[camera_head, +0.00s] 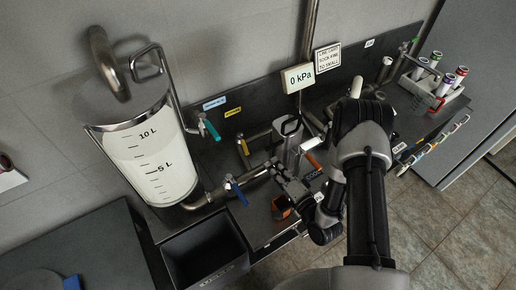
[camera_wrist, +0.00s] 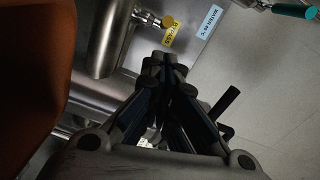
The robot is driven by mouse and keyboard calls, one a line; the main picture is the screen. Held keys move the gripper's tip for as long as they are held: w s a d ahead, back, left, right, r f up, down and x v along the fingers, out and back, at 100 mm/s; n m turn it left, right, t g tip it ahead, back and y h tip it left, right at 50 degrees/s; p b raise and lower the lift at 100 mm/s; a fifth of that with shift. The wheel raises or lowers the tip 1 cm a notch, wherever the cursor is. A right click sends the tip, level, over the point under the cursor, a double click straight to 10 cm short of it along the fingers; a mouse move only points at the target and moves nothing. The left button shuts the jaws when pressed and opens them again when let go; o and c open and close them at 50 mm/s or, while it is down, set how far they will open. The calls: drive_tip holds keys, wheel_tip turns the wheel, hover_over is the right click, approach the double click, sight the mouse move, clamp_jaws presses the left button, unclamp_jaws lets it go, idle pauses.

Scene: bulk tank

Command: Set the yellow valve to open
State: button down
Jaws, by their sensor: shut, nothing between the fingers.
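The yellow valve (camera_head: 243,146) is on the piping in front of the dark back panel, right of the teal-handled valve, with a yellow label (camera_head: 233,112) above it. In the wrist view, the valve's yellow handle (camera_wrist: 167,21) shows as a small rounded end on a steel fitting, beside the yellow BYPASS label (camera_wrist: 175,35). My gripper (camera_head: 283,180) is in front of the pipework, lower right of the valve and apart from it. In the wrist view my gripper (camera_wrist: 167,64) has its fingers together and empty, pointing toward the panel. The valve's exact handle angle is hard to tell.
A glass tank (camera_head: 150,160) with pale liquid stands at the left. A blue-handled valve (camera_head: 236,190) and a teal-handled valve (camera_head: 211,128) are nearby. A gauge (camera_head: 298,77) reads 0 kPa. A large orange-brown surface (camera_wrist: 30,80) fills the wrist view's left edge. A dark basin (camera_head: 205,250) lies below.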

sight(248, 152)
drive_tip(key=b+x, duration=0.1)
drive_tip(key=x, duration=0.9)
drive_tip(key=shift+s+a+b, duration=0.35)
drive_tip(key=shift+s+b, duration=0.1)
drive_tip(key=shift+s+a+b, duration=0.25)
drive_tip(key=shift+s+a, duration=0.1)
drive_tip(key=shift+a, duration=0.25)
drive_tip(key=shift+s+a+b, duration=0.2)
drive_tip(key=shift+s+a, duration=0.2)
drive_tip(key=shift+a, duration=0.2)
drive_tip(key=shift+s+a+b, duration=0.25)
drive_tip(key=shift+a+b, duration=0.05)
drive_tip(key=shift+a, duration=0.5)
